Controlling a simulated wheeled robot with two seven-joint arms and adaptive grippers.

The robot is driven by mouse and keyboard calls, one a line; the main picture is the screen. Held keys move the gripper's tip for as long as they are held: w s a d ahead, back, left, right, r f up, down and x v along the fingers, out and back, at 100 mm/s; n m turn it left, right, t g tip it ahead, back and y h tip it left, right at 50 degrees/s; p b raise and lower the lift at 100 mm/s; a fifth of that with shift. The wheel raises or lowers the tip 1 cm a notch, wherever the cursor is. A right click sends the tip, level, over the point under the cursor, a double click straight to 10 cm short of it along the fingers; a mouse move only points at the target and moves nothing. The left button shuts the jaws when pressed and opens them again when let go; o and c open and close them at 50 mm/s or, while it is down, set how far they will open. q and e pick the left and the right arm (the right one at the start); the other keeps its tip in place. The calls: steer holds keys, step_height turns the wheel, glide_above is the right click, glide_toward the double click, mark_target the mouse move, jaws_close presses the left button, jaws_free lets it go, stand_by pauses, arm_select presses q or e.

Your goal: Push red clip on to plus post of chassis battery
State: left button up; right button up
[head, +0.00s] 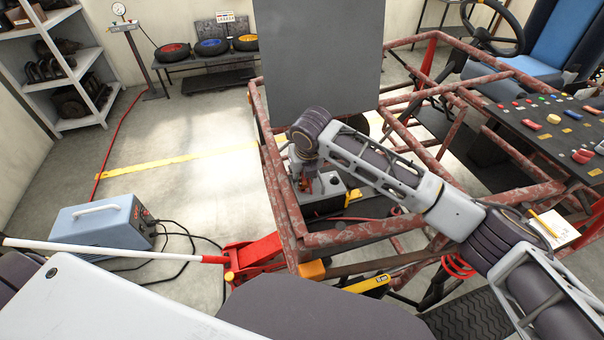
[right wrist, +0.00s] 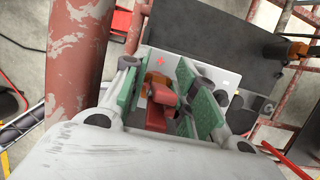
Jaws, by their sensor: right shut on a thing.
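The chassis battery (head: 322,204), a dark box with a light grey top, sits inside the rusty red frame in the head view. My right gripper (head: 304,184) reaches down over its left part. The red clip (right wrist: 162,98) shows between the green finger pads in the right wrist view, and the right gripper is shut on it. The grey battery top (right wrist: 222,72) lies just beyond the clip. The plus post is hidden behind the clip and fingers, so I cannot tell whether the clip touches it. My left gripper is not in view.
The rusty chassis tube (head: 283,200) runs close along the left of the gripper, and an upright grey panel (head: 318,60) stands behind it. A red floor jack (head: 255,252) and a blue charger box (head: 100,228) stand to the left. Open floor lies beyond them.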

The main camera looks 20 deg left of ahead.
steer(key=shift+f, duration=0.9)
stand_by(1.1)
steer(key=o, duration=1.1)
steer(key=shift+r, duration=0.15)
steer(key=shift+s+d+r, duration=0.15)
steer(key=shift+s+r, duration=0.1)
steer(key=shift+r, duration=0.2)
steer(key=s+d, duration=0.6)
steer(key=s, duration=0.3)
steer(key=shift+s+d, duration=0.35)
steer(key=shift+w, duration=0.1)
